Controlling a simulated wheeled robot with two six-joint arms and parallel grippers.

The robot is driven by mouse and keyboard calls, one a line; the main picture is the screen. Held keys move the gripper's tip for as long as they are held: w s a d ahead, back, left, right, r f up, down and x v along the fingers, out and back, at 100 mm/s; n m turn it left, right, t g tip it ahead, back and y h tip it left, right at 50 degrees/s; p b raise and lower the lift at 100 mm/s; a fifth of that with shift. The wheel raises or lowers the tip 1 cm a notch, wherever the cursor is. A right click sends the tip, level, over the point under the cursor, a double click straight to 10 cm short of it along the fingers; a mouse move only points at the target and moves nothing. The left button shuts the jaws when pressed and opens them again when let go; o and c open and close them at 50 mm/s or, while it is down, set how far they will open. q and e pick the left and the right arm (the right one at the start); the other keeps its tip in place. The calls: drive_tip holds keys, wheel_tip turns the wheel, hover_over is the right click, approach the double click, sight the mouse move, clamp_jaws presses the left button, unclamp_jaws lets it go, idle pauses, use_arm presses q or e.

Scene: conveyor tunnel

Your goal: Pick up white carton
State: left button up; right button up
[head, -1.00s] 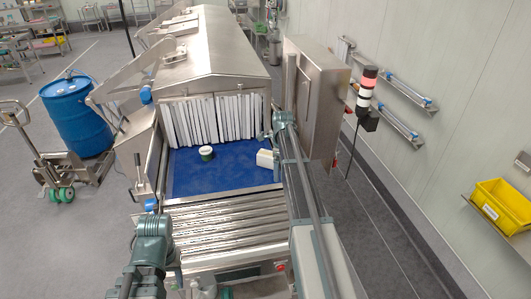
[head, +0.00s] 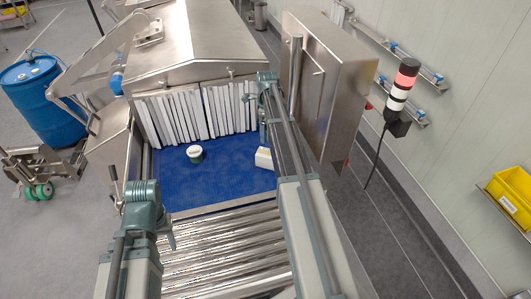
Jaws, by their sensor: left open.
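The white carton (head: 264,157) lies on the blue belt (head: 222,172) at its right side, close to my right arm, which hides part of its right end. My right gripper (head: 263,128) hangs from the far end of that arm, above and behind the carton. It is small and partly covered, and I cannot tell whether its jaws are open. My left gripper (head: 168,238) is open and empty at the lower left, over the near rollers, well short of the carton.
A white-lidded green tub (head: 195,154) stands on the belt left of the carton. White strip curtains (head: 195,112) hang at the tunnel mouth behind. Metal rollers (head: 225,250) lie in front. A steel cabinet (head: 330,85) stands at the right.

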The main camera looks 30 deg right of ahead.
use_arm(q)
drive_tip(key=b, duration=0.9)
hover_over(181, 271)
wheel_tip(181, 271, down, 9)
use_arm(e)
wheel_tip(181, 271, down, 8)
drive_tip(key=shift+f, duration=0.25)
use_arm(q)
drive_tip(key=shift+s+r, duration=0.1)
drive_tip(key=shift+r, duration=0.15)
use_arm(e)
drive_tip(key=shift+s, duration=0.1)
use_arm(q)
wheel_tip(181, 271, down, 5)
drive_tip(key=b, duration=0.5)
drive_tip(key=shift+f, duration=0.2)
use_arm(e)
drive_tip(key=f, duration=0.5)
drive_tip(key=shift+d+f, duration=0.15)
drive_tip(key=shift+d, duration=0.15)
use_arm(q)
drive_tip(key=shift+r, duration=0.15)
use_arm(e)
drive_tip(key=shift+c, duration=0.4)
drive_tip(key=c, duration=1.5)
